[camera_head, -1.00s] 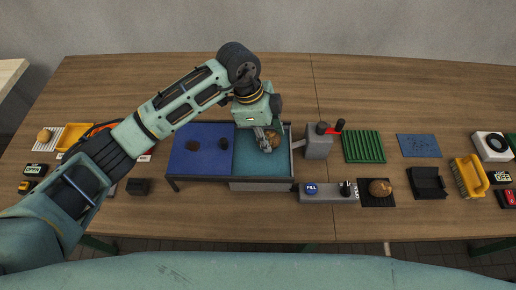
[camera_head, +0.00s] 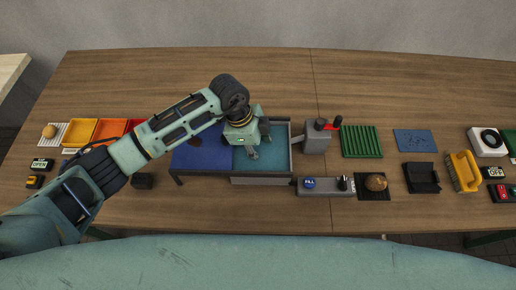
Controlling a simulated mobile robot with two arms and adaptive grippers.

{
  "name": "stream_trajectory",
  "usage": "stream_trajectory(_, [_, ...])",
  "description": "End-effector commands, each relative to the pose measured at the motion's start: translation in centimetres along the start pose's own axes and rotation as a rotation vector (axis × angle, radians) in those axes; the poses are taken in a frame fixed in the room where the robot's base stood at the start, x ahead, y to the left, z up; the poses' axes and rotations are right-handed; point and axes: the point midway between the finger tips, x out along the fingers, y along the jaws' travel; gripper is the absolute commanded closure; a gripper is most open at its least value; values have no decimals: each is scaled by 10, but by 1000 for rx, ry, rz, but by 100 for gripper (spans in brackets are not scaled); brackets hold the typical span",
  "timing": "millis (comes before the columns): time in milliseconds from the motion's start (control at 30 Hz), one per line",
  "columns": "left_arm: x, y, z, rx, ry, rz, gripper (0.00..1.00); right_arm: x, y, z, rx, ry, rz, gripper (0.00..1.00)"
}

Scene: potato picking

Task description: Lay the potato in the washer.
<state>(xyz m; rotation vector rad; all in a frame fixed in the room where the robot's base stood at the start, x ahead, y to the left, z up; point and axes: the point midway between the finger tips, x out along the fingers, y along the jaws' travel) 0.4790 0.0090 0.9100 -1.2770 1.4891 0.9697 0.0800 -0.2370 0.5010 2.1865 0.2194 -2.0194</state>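The washer appears to be the teal-floored basin (camera_head: 276,162) with a grey rim, joined on its left to a blue surface (camera_head: 184,162). My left gripper (camera_head: 252,154) points down over the left part of the teal basin. Its fingertips are small here, and I cannot tell whether they are open or shut. No potato shows at the fingers; one may be hidden behind the gripper. A dark lump, perhaps a potato, (camera_head: 195,141) lies on the blue surface, partly behind my arm. A brown potato (camera_head: 376,182) lies on a black mat to the right. My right gripper is not in view.
A grey box (camera_head: 317,138) with a red and black handle stands right of the basin. A grey panel (camera_head: 327,188) with a blue FILL button lies in front. A green ribbed tray (camera_head: 361,141) and yellow brush (camera_head: 462,172) are farther right. Yellow, orange and red bins (camera_head: 79,132) stand left.

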Motion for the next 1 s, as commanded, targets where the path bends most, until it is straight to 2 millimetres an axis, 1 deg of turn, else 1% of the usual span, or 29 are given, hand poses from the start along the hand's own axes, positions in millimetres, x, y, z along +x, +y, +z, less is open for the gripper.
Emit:
stream_trajectory(33, [1, 0, 0, 0, 0, 0, 63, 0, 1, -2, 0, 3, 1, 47])
stream_trajectory(200, [0, 0, 0, 0, -1, 1, 48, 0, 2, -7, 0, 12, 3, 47])
stream_trajectory(467, [0, 0, 0, 0, 0, 1, 47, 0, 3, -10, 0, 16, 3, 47])
stream_trajectory(567, [-4, 0, -1, 0, 0, 0, 47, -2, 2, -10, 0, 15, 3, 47])
stream_trajectory(633, [-8, 0, -1, 1, 0, -1, 47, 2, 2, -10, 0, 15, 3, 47])
stream_trajectory(767, [-29, -1, 0, 2, 0, -5, 47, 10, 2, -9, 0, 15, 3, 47])
stream_trajectory(1000, [-81, -2, 0, 2, -1, -6, 47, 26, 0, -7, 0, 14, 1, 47])
